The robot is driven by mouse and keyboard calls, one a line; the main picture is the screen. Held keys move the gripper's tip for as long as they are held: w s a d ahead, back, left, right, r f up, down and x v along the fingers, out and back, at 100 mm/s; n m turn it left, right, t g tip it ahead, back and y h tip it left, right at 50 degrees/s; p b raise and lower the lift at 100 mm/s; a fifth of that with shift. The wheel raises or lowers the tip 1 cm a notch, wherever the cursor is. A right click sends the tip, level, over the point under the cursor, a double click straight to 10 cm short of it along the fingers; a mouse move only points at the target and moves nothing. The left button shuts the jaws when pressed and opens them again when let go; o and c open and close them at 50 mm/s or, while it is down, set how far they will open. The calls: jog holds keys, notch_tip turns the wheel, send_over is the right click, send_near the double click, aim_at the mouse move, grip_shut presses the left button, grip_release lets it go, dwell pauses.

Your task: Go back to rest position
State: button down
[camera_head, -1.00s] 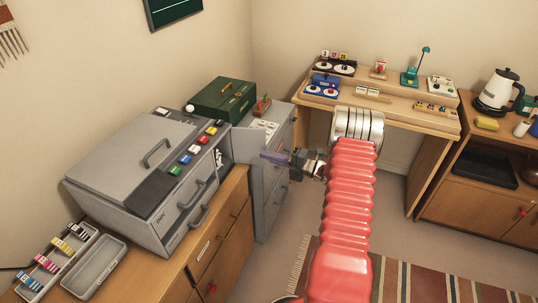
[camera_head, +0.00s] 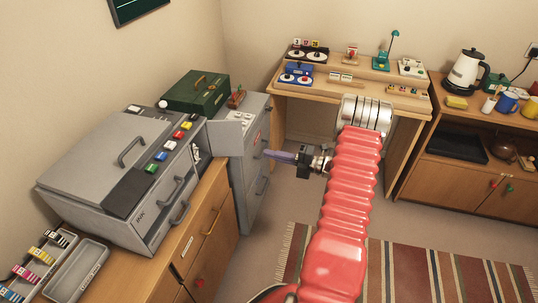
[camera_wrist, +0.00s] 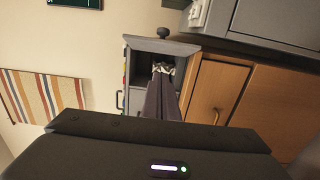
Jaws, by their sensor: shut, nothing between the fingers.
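My red arm reaches up the middle of the head view, with its silver joint near the desk. My gripper (camera_head: 272,155) sticks out to the left of the arm, in front of the grey cabinet (camera_head: 247,195). Its fingers are together with nothing between them. In the wrist view my gripper (camera_wrist: 161,75) shows as dark fingers beyond the black wrist housing, pointing towards the grey cabinet (camera_wrist: 138,98). I cannot tell from these views whether the fingers are clear of the cabinet front.
A grey copier-like machine (camera_head: 85,165) stands on the wooden drawer unit (camera_head: 215,225) at left. A desk (camera_head: 400,98) with small devices stands behind my arm. A wooden cabinet (camera_head: 455,180) with a kettle (camera_head: 467,70) is at right. Striped rug (camera_head: 410,270) and bare floor lie below.

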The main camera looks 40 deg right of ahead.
dwell(0.5)
jog(key=s+a+f+n+g, duration=0.4)
jog(key=a+f+n, duration=0.15)
jog(key=n, duration=0.25)
jog(key=s+a+r+n+g, duration=0.4)
jog(key=s+a+n+g, duration=0.3)
jog(key=a+n, duration=0.5)
jog(key=s+a+r+n+h, duration=0.3)
jog(key=s+a+r+n, duration=0.1)
jog(key=r+n, duration=0.4)
jog(key=s+a+r+n+t+h, duration=0.1)
jog(key=s+a+r+n+h, duration=0.2)
jog(key=a+r+n, duration=0.4)
jog(key=s+a+r+n+h, duration=0.3)
jog(key=s+a+r+n, duration=0.2)
jog(key=r+n, duration=0.6)
jog(key=shift+a+n+h, duration=0.3)
jog(key=shift+a+n, duration=0.3)
jog(key=shift+n, duration=0.2)
